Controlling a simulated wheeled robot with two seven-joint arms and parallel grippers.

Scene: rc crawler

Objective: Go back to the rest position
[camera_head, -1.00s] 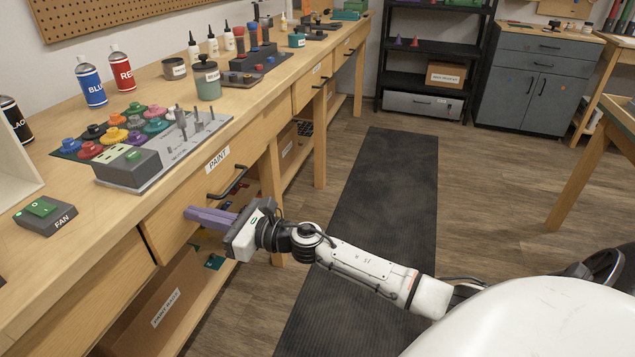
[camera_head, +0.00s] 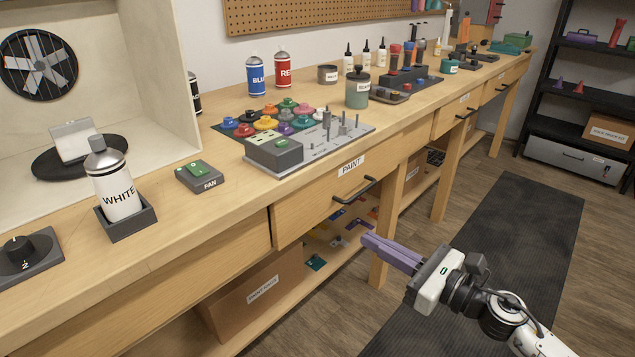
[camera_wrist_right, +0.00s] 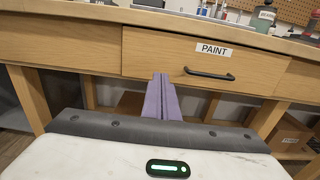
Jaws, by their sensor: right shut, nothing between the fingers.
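My right gripper (camera_head: 392,252) has purple fingers that are shut with nothing between them. It hangs in the air in front of the workbench, below and to the right of the black handle (camera_head: 354,190) of the PAINT drawer (camera_head: 318,205), apart from it. In the right wrist view the shut fingers (camera_wrist_right: 161,98) point toward the drawer front (camera_wrist_right: 165,55), with the handle (camera_wrist_right: 209,75) to their right. The drawer looks closed. My left gripper is not in view.
The bench top (camera_head: 225,215) holds a WHITE spray can (camera_head: 118,190) in a holder, a fan switch (camera_head: 199,177), colored knobs and bottles. A cardboard box (camera_head: 258,296) sits on the lower shelf. The dark floor mat (camera_head: 500,240) is clear.

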